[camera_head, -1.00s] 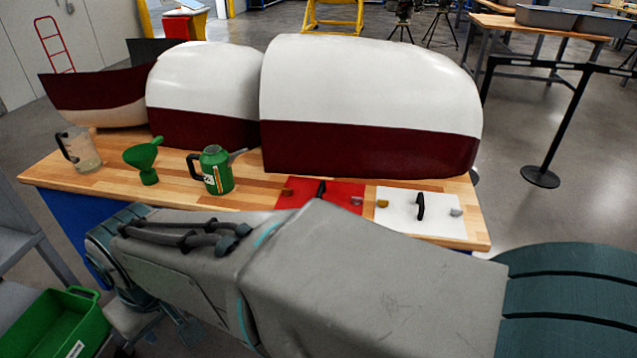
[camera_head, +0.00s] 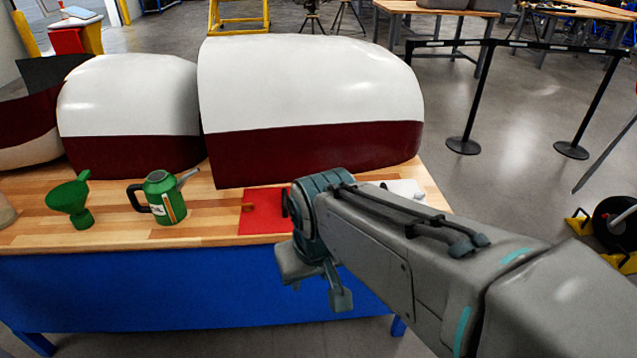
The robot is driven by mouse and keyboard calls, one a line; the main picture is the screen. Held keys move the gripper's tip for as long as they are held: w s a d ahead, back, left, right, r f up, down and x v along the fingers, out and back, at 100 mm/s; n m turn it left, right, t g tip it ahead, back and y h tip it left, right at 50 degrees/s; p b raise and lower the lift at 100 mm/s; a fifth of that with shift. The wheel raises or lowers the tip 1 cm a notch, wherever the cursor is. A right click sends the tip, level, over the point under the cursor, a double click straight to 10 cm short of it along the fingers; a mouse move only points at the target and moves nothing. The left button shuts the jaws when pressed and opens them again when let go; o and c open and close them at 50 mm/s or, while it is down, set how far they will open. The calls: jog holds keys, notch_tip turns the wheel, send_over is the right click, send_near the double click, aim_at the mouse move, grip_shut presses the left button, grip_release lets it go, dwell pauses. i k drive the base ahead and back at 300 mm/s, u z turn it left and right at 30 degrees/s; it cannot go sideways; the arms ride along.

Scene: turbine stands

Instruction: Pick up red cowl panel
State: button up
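The red cowl panel (camera_head: 263,222) lies flat on the wooden table top, near its front edge. It is a flat red plate with a small orange-brown latch at its left and a black handle, partly hidden. My arm covers its right part. My gripper (camera_head: 316,284) is in front of the table's front edge, to the lower right of the panel in the picture. Its two fingers look spread apart with nothing between them. It appears apart from the panel.
A white panel (camera_head: 405,187) lies right of the red one, mostly behind my arm. Large white and dark-red cowls (camera_head: 310,95) stand behind. A green oil can (camera_head: 164,198) and a green funnel (camera_head: 72,200) stand to the left. Barrier posts (camera_head: 470,110) stand at right.

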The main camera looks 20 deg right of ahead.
aim_at(269, 214)
jog(key=z, duration=0.55)
jog(key=i, duration=1)
